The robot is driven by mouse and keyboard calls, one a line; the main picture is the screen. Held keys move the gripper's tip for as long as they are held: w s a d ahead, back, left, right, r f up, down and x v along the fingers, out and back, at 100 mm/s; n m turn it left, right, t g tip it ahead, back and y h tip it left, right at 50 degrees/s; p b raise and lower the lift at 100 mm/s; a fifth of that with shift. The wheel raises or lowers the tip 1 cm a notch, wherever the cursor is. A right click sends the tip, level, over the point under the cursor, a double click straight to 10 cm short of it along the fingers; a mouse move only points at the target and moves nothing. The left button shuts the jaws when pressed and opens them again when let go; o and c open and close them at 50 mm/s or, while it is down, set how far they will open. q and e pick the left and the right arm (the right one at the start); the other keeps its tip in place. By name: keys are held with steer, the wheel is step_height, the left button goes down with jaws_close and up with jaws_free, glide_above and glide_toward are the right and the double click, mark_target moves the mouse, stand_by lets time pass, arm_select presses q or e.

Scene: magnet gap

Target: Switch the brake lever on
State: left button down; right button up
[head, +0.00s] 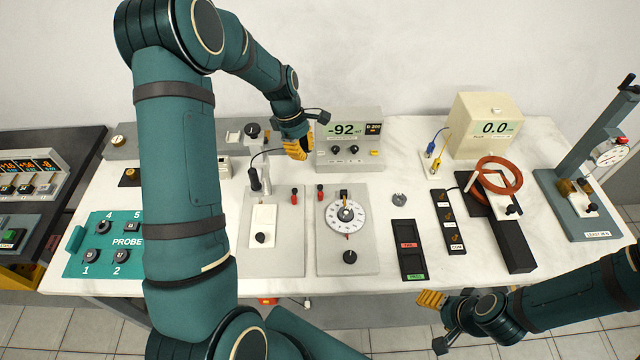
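No part is clearly labelled as the brake lever at this size. A round white dial (346,215) sits on a grey plate (333,262), with a small dark and orange piece (344,194) at its top and a black knob (350,257) below. My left gripper (298,149), with yellow fingers, hangs above the back of the bench, left of the grey meter box (340,152) and behind the dial plate. Its fingers look close together, but the gap is unclear. My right gripper (431,299) is low at the bench's front edge, seen side-on.
A grey plate with a post and a white block (262,222) stands left of the dial. A two-slot black tray (408,235), a black strip (448,222) and a red coil (497,176) are to the right. A teal probe rack (100,228) is at left.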

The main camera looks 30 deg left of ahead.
mark_target(320, 190)
arm_select(q)
steer(key=f+b, duration=0.3)
steer(key=f, duration=0.1)
steer(key=shift+s+f, duration=0.1)
steer(key=shift+s, duration=0.25)
steer(key=shift+w, duration=0.1)
steer(key=b+x, duration=0.1)
steer(key=x, duration=0.9)
steer(key=shift+b, duration=0.3)
